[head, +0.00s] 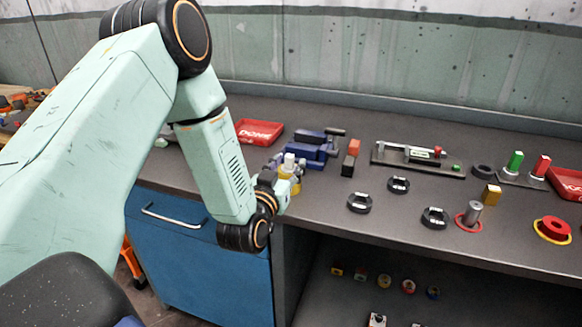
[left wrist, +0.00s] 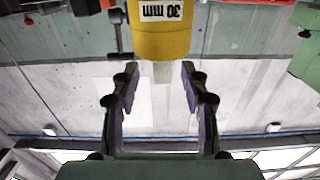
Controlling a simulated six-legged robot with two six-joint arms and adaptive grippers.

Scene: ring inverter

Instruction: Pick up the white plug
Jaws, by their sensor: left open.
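The white plug (head: 289,160) shows as a small white top above a yellow cylindrical piece (head: 290,184) near the bench's front left corner. In the left wrist view, which looks upside down, the yellow piece (left wrist: 165,40) carries a white label reading "30 mm"; the white plug cannot be made out there. My left gripper (head: 284,174) is at the yellow piece and partly covers it. My right gripper is not in view.
A blue vise (head: 315,150) stands close behind the plug. A red tray (head: 259,132) is at the back left. Blue drawers (head: 200,250) are below the bench.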

